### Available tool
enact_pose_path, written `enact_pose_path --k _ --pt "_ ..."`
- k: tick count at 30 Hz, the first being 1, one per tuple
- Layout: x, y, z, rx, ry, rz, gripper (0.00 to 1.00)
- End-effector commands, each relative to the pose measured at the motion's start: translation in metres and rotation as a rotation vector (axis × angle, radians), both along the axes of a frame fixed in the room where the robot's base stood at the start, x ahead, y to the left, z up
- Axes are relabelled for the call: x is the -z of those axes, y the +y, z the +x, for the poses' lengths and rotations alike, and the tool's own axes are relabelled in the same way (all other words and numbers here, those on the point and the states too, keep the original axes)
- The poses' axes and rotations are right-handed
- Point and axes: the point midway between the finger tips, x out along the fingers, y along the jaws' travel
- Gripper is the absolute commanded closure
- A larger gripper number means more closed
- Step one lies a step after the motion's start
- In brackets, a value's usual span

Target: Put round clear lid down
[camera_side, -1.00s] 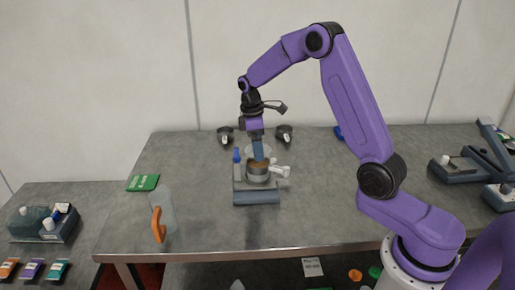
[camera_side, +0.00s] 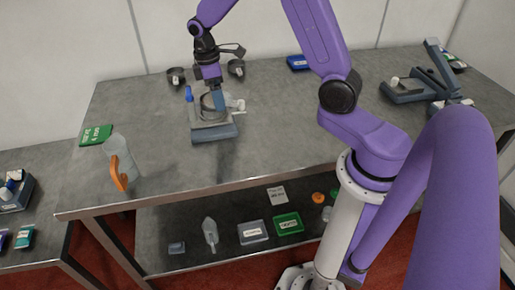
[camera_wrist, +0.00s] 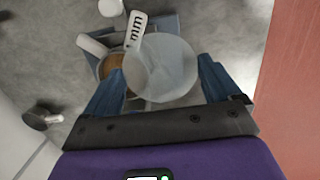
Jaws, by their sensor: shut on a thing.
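The round clear lid (camera_wrist: 160,68) is a translucent disc between my two blue fingers in the wrist view. My gripper (camera_wrist: 160,88) is shut on it. In the side view my gripper (camera_side: 219,106) points down at the grey stand on the table. A round container (camera_wrist: 112,66) with brown contents sits on the stand's grey base (camera_side: 215,134). The lid overlaps part of this container in the wrist view. I cannot tell whether lid and container touch. In the side view the lid is too faint to make out clearly.
A blue-capped bottle (camera_side: 189,94) stands close left of my gripper. Two dark round items (camera_side: 176,77) (camera_side: 236,68) are behind it. A clear jug with an orange handle (camera_side: 119,170) and a green box (camera_side: 96,135) are at left.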

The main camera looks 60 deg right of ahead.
Motion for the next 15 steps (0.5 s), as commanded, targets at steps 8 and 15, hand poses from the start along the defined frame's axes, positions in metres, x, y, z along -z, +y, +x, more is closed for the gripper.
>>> enact_pose_path --k 8,15 --pt "0.013 0.012 -0.048 -0.001 0.001 0.0 0.4" --pt "0.023 0.018 -0.094 0.0 0.001 0.0 0.4"
